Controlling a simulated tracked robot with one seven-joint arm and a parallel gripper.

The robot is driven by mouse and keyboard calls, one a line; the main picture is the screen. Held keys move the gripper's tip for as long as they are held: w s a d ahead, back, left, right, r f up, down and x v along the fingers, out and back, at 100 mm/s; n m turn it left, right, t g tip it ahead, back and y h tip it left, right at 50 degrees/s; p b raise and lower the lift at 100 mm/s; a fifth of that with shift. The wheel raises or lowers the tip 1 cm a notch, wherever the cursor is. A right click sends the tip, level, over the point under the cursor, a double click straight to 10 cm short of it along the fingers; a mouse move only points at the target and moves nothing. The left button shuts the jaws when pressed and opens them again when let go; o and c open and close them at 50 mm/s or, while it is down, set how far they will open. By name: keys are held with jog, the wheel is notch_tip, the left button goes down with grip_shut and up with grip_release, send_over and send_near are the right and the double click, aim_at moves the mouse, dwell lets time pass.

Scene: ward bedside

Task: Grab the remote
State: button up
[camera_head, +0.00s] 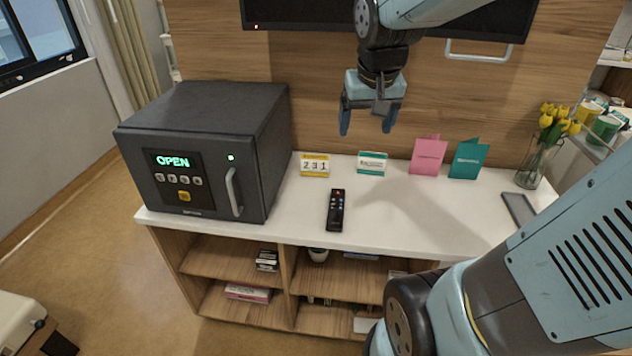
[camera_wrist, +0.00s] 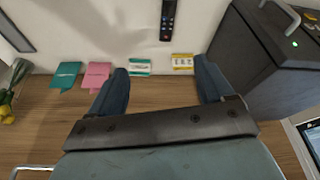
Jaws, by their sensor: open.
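The black remote (camera_head: 335,210) lies on the white top of the cabinet, in the middle, lengthwise toward the front edge. It also shows at the top of the wrist view (camera_wrist: 168,20), partly cut off by the frame edge. My gripper (camera_head: 367,125) hangs above the back part of the cabinet top, pointing down, behind and above the remote. In the wrist view its two fingers (camera_wrist: 160,80) are spread apart with nothing between them. The remote is clear of the gripper and nothing covers it in the head view.
A dark safe (camera_head: 205,150) reading OPEN stands left of the remote. Behind are a yellow calendar block (camera_head: 315,165), a teal-and-white card (camera_head: 372,163), pink (camera_head: 428,154) and teal (camera_head: 468,158) cards. A tulip vase (camera_head: 540,150) and flat grey device (camera_head: 518,208) are at right. The counter around the remote is clear.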

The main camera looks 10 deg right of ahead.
jog(key=w+f+m+g, duration=0.1)
jog(key=w+f+g, duration=0.1)
jog(key=w+f, duration=0.7)
jog(key=m+g, duration=0.2)
send_over(336, 206)
notch_tip(336, 206, down, 12)
jog(key=shift+y, duration=0.3)
notch_tip(336, 206, down, 8)
jog(key=shift+d+r, duration=0.1)
jog(key=shift+s+f, duration=0.1)
jog(key=shift+f, duration=2.6)
jog(key=c, duration=1.2)
